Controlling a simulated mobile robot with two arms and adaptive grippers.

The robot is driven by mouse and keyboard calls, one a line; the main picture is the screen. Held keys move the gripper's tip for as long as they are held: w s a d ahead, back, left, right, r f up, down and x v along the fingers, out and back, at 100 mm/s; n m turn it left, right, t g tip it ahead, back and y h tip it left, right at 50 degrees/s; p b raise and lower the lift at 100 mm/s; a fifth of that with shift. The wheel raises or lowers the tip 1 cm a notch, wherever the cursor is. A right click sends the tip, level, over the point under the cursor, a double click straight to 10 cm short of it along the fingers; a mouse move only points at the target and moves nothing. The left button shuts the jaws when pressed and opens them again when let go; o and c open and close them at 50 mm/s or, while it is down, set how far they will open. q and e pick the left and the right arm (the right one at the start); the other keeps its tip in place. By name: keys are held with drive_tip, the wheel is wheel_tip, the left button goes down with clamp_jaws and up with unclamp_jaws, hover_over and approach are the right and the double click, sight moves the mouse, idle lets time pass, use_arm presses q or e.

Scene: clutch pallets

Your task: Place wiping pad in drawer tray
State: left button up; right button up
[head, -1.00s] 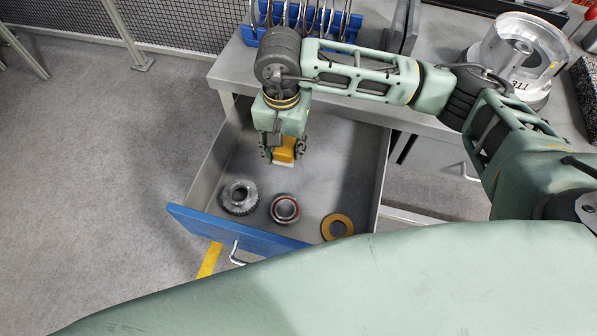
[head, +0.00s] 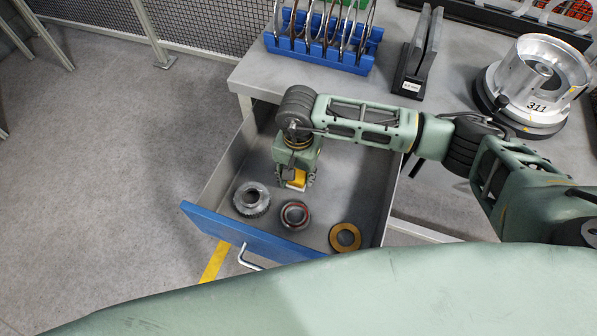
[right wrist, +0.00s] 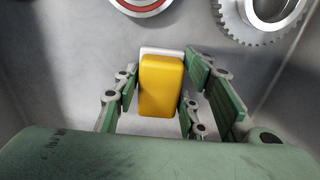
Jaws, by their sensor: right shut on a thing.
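The wiping pad (right wrist: 161,88) is a yellow block with a white layer at its far end. My right gripper (head: 295,184) is shut on it, with a finger on each side in the right wrist view. The pad also shows in the head view (head: 298,179), low inside the open drawer tray (head: 357,185). I cannot tell whether the pad touches the drawer floor. The drawer is grey with a blue front. My left gripper is not in view.
In the drawer lie a toothed gear (head: 251,199), a red-ringed bearing (head: 295,214) and a brass ring (head: 345,237). Bare drawer floor shows right of the gripper. On the bench above stand a blue rack (head: 345,57), a dark stand (head: 415,65) and a metal housing (head: 540,80).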

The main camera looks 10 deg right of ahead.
sight(299, 173)
drive_tip(key=shift+f, duration=0.1)
drive_tip(key=o, duration=1.1)
drive_tip(key=shift+r, duration=0.65)
wheel_tip(299, 173, up, 11)
drive_tip(key=b, duration=0.2)
